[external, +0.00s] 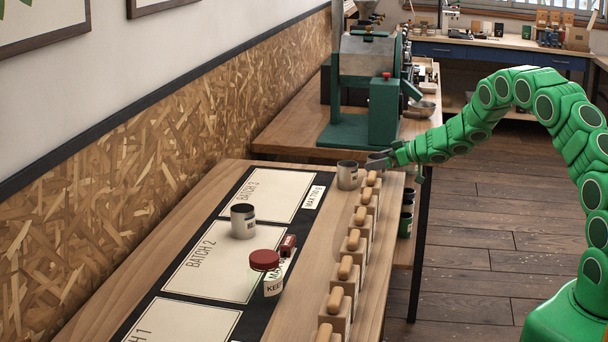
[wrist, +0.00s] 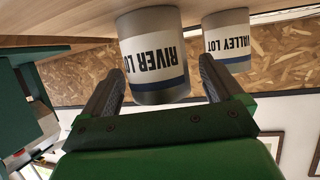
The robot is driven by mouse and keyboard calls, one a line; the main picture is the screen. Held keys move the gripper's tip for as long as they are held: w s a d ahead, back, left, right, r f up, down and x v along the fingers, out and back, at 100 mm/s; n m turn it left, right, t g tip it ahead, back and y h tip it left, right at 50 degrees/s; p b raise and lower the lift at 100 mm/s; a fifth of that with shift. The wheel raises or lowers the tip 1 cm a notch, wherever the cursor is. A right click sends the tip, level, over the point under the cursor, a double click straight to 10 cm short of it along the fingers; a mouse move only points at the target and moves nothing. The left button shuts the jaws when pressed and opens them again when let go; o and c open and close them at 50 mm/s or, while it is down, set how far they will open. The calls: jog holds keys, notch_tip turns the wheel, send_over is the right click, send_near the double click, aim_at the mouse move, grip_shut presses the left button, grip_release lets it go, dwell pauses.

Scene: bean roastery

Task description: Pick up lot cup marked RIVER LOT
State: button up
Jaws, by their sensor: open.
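The RIVER LOT cup (wrist: 155,62) is a grey metal cup with a white and blue label. It appears upside down in the wrist view, between or just beyond my fingertips. My gripper (wrist: 163,72) is open and its two fingers flank the cup; I cannot tell if either touches it. In the external view the cup (external: 347,175) stands upright at the far end of the table, with my gripper (external: 376,160) close to its right side. The VALLEY LOT cup (wrist: 228,42) shows to the right in the wrist view.
A red-lidded jar (external: 265,272) and a small red object (external: 288,245) stand nearer. Several wooden-handled blocks (external: 353,247) line the right table edge. A green roaster (external: 368,100) stands behind.

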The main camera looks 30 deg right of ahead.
jog(key=shift+w+a+f, duration=0.1)
jog(key=shift+w+a, duration=0.1)
jog(key=shift+w, duration=0.05)
jog(key=shift+c, duration=0.2)
jog(key=c, duration=1.1)
jog(key=shift+o, duration=0.2)
